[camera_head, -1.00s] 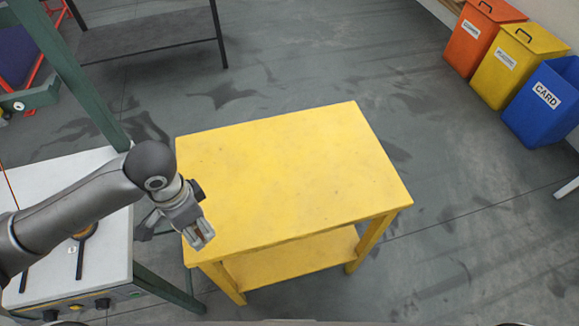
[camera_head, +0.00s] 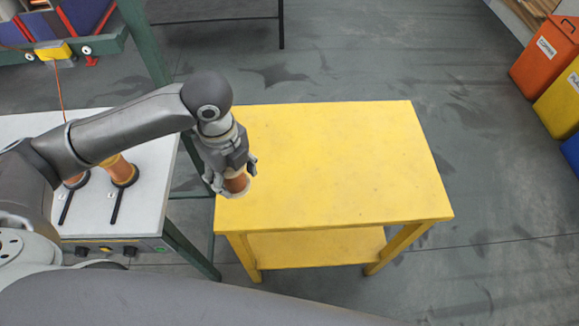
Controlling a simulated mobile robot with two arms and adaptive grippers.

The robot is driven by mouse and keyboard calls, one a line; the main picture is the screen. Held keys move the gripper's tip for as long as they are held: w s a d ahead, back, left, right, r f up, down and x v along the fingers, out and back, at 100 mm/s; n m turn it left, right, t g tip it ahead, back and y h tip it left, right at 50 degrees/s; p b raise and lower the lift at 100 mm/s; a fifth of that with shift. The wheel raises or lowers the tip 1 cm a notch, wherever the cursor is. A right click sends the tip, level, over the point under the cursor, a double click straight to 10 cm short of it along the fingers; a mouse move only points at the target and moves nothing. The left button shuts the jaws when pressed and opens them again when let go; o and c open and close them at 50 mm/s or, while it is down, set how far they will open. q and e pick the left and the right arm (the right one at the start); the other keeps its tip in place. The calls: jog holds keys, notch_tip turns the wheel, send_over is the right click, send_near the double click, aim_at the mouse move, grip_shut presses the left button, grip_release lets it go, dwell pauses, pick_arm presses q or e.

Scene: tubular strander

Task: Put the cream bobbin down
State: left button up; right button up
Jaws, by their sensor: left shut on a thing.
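My left gripper (camera_head: 230,176) is shut on the cream bobbin (camera_head: 237,185), which shows a copper-orange winding and a pale flange at its lower end. The fingers hide part of it. The gripper and bobbin are over the front left part of the yellow table (camera_head: 340,160). I cannot tell whether the bobbin touches the tabletop. My right gripper is not in view.
The yellow tabletop is otherwise bare. A white bench (camera_head: 150,205) stands to its left, with copper-coloured bobbins (camera_head: 120,170) on dark holders. A green post (camera_head: 145,45) rises behind the bench. Orange (camera_head: 545,60) and yellow (camera_head: 562,102) bins stand at the far right.

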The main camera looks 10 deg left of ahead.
pick_arm(q)
jog(key=w+d+f, duration=0.3)
jog(key=w+d+f+p, duration=0.1)
jog(key=w+d+f, duration=0.2)
jog(key=w, duration=0.1)
jog(key=shift+f, duration=0.35)
jog(key=shift+w+d+f, duration=0.4)
jog(key=shift+w+f, duration=0.1)
jog(key=shift+f, duration=0.3)
notch_tip(320, 180, down, 2)
jog(key=shift+f+p, duration=0.1)
jog(key=shift+p, duration=0.55)
jog(key=shift+f, duration=0.4)
jog(key=shift+f, duration=0.1)
jog(key=o, duration=1.2)
jog(key=shift+o, duration=0.7)
